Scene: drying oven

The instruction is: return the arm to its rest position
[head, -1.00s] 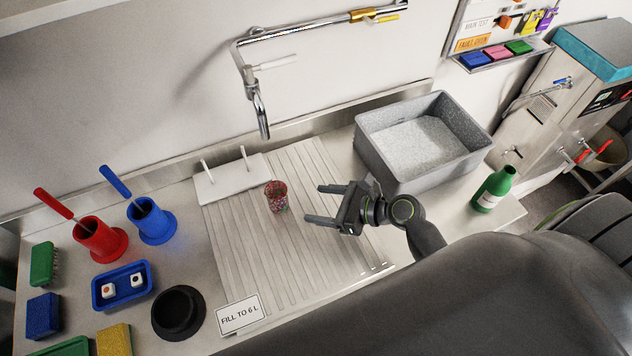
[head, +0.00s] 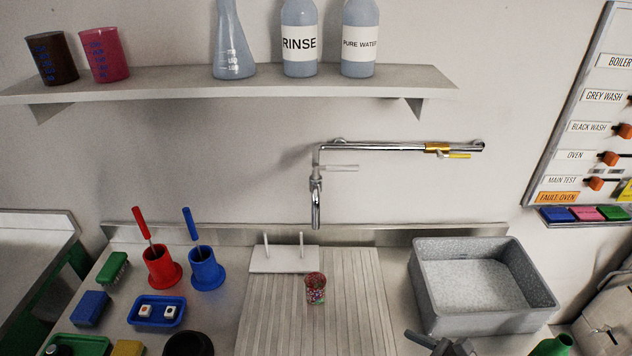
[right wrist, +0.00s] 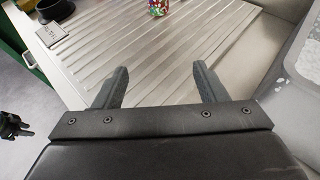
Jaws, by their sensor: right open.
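My right gripper (right wrist: 168,85) is open and empty in the right wrist view, its two dark fingers apart over the ribbed draining board (right wrist: 130,45). In the head view only a small part of my right gripper (head: 432,341) shows at the bottom edge, in front of the grey basin. A patterned red, multicoloured cup (head: 316,288) stands upright on the ribbed board, apart from the gripper. It also shows at the top of the right wrist view (right wrist: 158,6). My left gripper is not clearly visible in the head view.
Red (head: 160,268) and blue (head: 207,272) holders and a blue tray (head: 140,315) stand to the left. A green bottle (head: 555,345) is at the lower right. A shelf (head: 240,88) spans above.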

